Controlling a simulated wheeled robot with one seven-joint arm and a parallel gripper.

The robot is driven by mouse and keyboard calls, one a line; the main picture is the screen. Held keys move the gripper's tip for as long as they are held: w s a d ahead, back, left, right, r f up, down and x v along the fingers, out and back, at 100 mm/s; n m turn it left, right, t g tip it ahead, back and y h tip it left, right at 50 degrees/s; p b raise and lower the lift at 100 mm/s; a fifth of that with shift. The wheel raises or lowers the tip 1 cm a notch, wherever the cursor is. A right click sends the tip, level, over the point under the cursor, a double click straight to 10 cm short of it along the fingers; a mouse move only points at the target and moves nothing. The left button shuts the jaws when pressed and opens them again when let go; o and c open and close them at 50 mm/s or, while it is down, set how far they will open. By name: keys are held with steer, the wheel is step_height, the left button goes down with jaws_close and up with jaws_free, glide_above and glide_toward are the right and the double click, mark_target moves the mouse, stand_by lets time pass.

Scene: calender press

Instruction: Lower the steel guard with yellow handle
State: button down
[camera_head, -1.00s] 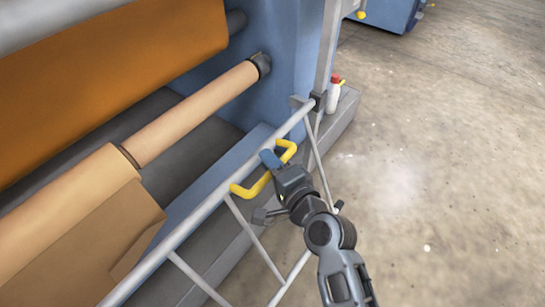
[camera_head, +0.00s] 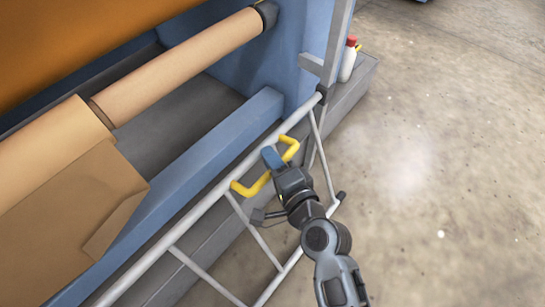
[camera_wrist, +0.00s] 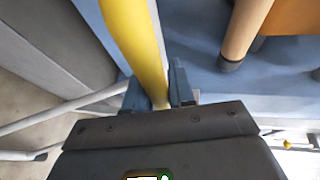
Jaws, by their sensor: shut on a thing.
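The steel guard (camera_head: 204,205) is a grey tubular frame along the front of the press, with its top rail running from lower left to upper right. Its yellow handle (camera_head: 247,189) sits on the top rail. My gripper (camera_head: 271,162) is shut on the handle, hiding its middle part. In the wrist view the yellow handle (camera_wrist: 137,40) runs down between the two fingers of my gripper (camera_wrist: 158,92). The guard's white bars (camera_wrist: 75,113) show at the left there.
The blue press frame (camera_head: 185,180) and brown-wrapped roller (camera_head: 180,70) lie behind the guard. A grey post (camera_head: 337,45) stands at the guard's far end. A white bottle with a red cap (camera_head: 348,62) stands on the ledge beyond. The concrete floor (camera_head: 450,170) at right is clear.

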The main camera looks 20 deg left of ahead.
steer(key=c, duration=1.1)
jaws_free()
steer(key=shift+o, duration=0.2)
steer(key=p+v, duration=0.1)
steer(key=v, duration=0.7)
steer(key=shift+w, duration=0.1)
